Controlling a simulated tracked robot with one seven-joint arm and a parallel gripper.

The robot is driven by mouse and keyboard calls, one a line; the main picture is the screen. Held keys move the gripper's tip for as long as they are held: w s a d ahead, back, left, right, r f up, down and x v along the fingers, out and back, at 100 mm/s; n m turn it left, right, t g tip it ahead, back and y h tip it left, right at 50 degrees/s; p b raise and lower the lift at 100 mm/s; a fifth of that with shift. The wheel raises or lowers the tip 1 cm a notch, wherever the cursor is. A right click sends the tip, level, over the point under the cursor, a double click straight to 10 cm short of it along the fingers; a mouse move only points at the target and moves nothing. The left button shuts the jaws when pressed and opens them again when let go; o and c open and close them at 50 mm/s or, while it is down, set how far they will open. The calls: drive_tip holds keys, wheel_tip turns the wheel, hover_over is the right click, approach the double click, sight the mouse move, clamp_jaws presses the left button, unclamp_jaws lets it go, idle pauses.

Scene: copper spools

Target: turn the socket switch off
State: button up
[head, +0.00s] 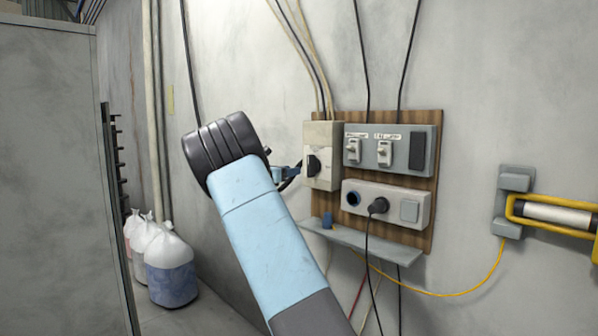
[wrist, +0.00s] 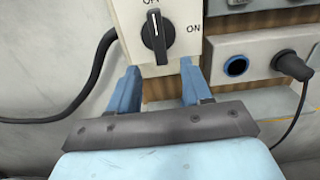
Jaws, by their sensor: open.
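A pale rotary switch box (head: 322,138) is on a wooden board, with a black knob (wrist: 157,37). In the wrist view its white mark stands upright, toward the partly cut-off OFF label; ON is at the right. The grey socket box (head: 386,191) is below and to the right, with a blue socket (head: 353,198), a black plug (head: 378,205) and a square grey switch (head: 409,211); whether that is on or off cannot be told. My gripper (wrist: 160,82) is open and empty, its blue fingers just below the knob. It also shows in the head view (head: 287,174), partly hidden by my arm.
A grey box with two toggle switches (head: 384,152) is above the socket box. Cables hang around the board.

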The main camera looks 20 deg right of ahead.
drive_tip(key=shift+v, duration=1.85)
